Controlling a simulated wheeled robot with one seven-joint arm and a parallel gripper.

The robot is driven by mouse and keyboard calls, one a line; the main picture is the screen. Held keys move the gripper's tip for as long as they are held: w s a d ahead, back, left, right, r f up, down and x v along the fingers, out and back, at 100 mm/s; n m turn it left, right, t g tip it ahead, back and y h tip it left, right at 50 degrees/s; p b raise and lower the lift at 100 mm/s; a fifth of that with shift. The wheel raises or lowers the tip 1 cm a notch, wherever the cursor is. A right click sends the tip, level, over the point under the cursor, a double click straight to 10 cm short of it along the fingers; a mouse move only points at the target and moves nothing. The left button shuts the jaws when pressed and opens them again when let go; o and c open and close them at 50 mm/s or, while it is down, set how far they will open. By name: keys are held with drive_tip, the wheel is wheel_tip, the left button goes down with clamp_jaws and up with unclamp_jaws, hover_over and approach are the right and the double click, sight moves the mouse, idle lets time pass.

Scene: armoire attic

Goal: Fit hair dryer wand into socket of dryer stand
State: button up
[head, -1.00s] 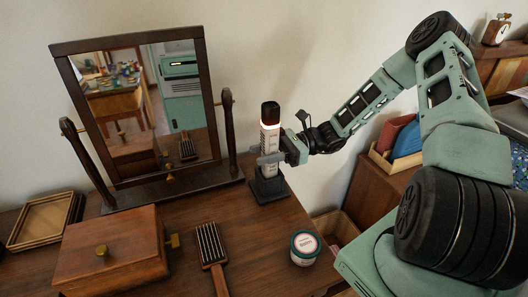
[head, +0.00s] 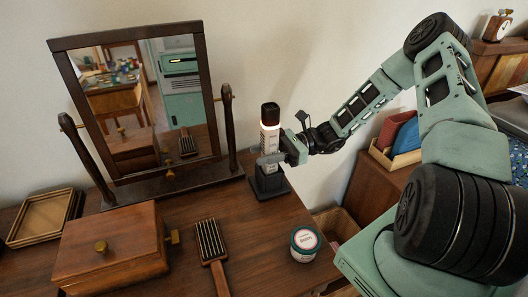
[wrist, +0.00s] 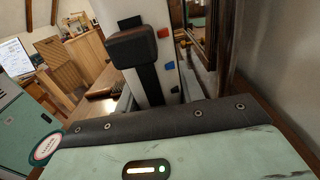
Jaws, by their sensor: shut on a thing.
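The hair dryer wand (head: 269,139) is a white cylinder with a dark cap and a glowing ring near its top. It stands upright over the black dryer stand (head: 270,187) at the right back of the dresser. My gripper (head: 271,159) is shut on the wand from the right side. The wand's lower end meets the stand's socket region; how deep it sits is hidden by the gripper and stand. In the wrist view, the wand (wrist: 150,75) shows close up with a black part, red and blue buttons.
A tilting mirror (head: 140,110) stands left of the stand. A wooden box (head: 112,250), a hairbrush (head: 210,250) and a round jar (head: 305,243) are on the dresser. A shallow tray (head: 42,218) lies at the far left. The dresser's right edge is near the stand.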

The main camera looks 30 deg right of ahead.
drive_tip(key=shift+f, duration=0.1)
idle(0.7)
drive_tip(key=o, duration=1.3)
drive_tip(key=shift+o, duration=0.2)
drive_tip(key=s+d+b, duration=0.1)
drive_tip(key=s+d, duration=0.2)
drive_tip(key=d, duration=1.4)
drive_tip(key=shift+s+b, duration=0.2)
drive_tip(key=shift+b, duration=0.15)
